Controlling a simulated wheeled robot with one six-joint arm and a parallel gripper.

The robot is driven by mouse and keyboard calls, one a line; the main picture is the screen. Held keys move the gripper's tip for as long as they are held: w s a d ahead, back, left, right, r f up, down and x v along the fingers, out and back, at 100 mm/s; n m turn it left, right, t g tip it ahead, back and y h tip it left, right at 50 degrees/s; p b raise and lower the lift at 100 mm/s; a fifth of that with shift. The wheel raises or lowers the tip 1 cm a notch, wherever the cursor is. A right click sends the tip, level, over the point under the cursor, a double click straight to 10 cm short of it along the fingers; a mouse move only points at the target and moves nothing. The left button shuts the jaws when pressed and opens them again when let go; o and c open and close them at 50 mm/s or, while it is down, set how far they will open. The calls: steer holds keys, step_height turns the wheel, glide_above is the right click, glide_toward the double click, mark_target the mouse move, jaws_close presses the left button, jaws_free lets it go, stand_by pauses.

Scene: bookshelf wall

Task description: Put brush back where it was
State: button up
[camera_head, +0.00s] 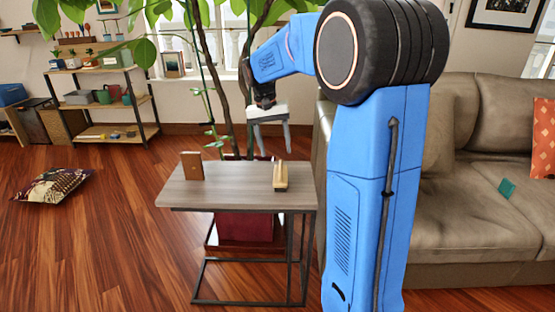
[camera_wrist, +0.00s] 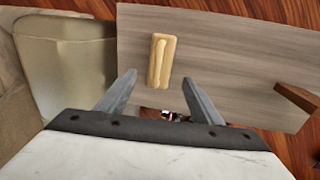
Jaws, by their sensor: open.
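A tan brush (camera_head: 281,184) lies on the right part of a small grey wood-topped side table (camera_head: 235,188). In the wrist view the brush (camera_wrist: 161,60) shows as a light tan block with a raised ridge along it. My gripper (camera_head: 273,152) points down above the table, over the brush and apart from it. In the wrist view its two fingers (camera_wrist: 160,79) are spread, with nothing between them. The near end of the brush appears just beyond the fingertips.
A brown upright block (camera_head: 192,166) stands at the table's left end. A plant in a red pot (camera_head: 245,226) is behind and beneath the table. A sofa (camera_head: 470,150) is at right, a patterned cushion (camera_head: 54,185) on the floor and a shelf (camera_head: 100,100) at left.

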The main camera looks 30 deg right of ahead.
steer(key=s+a+r+n+t, duration=0.15)
steer(key=s+a, duration=0.25)
steer(key=s, duration=0.4)
steer(key=s+a+r+n+t, duration=0.1)
steer(key=s+a+r+n, duration=0.15)
steer(key=s+a, duration=0.4)
steer(key=s+a+f+n+t, duration=0.1)
steer(key=s+f, duration=0.3)
steer(key=s, duration=0.4)
steer(key=s+a+f+n+t+y, duration=0.1)
steer(key=s+f, duration=0.3)
steer(key=s, duration=0.5)
steer(key=shift+a+n+t+y, duration=0.3)
steer(key=shift+a+n+t, duration=0.1)
steer(key=shift+a+t, duration=0.45)
